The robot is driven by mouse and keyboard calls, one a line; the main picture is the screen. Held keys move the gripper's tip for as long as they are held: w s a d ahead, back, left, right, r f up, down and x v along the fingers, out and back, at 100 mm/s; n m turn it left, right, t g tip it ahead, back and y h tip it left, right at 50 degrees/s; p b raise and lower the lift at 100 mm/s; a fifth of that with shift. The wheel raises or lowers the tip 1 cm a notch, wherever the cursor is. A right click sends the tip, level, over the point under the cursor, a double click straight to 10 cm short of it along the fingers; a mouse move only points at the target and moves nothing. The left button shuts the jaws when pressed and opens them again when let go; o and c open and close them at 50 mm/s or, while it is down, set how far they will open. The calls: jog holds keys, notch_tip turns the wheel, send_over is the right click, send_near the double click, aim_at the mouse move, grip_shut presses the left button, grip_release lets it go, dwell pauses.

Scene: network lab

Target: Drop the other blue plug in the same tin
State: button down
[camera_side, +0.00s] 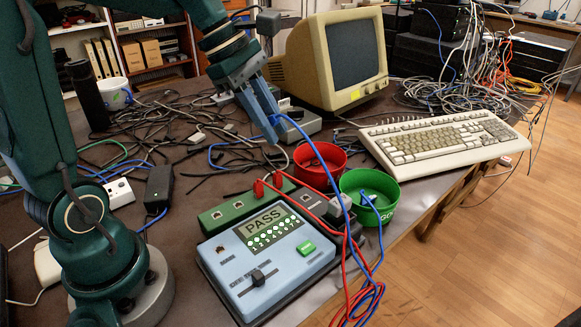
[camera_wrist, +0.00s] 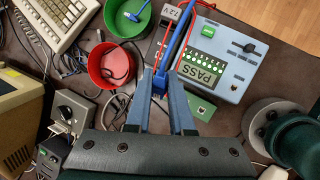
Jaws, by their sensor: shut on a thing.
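My gripper (camera_side: 273,132) is shut on a blue plug (camera_wrist: 160,84) and holds it above the table, left of the tins in the side view. Its fingers (camera_wrist: 160,95) close on the plug in the wrist view, and a blue cable runs from it. The green tin (camera_side: 384,212) stands near the table's right edge, with another blue plug (camera_side: 368,203) inside. This tin (camera_wrist: 147,22) and its plug (camera_wrist: 133,15) show at the top of the wrist view. The red tin (camera_side: 306,178) stands beside it; a dark cable (camera_wrist: 116,75) lies in it.
A light-blue tester (camera_side: 225,262) shows PASS and lit green lights, with red and blue cables trailing beside it. A keyboard (camera_side: 440,140) lies behind the tins. A monitor (camera_side: 310,75), a grey box (camera_side: 306,120) and tangled cables crowd the back.

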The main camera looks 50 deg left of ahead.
jog(key=w+d+f+m, duration=0.3)
jog(key=w+d+m, duration=0.2)
jog(key=w+m, duration=0.4)
jog(key=w+d+f+m, duration=0.3)
jog(key=w+d+m, duration=0.3)
jog(key=m, duration=0.5)
jog(key=shift+m+t, duration=0.3)
jog(key=shift+t, duration=0.1)
jog(key=shift+w+a+f, duration=0.15)
jog(key=shift+a+f, duration=0.05)
jog(key=shift+f, duration=1.2)
jog(key=shift+w+a+f, duration=0.15)
jog(key=shift+a+f, duration=0.05)
jog(key=shift+f, duration=1.25)
jog(key=shift+w+a+f, duration=0.15)
jog(key=shift+a+f, duration=0.05)
jog(key=shift+f, duration=1.2)
jog(key=c, duration=0.7)
grip_release()
jog(key=shift+r, duration=0.1)
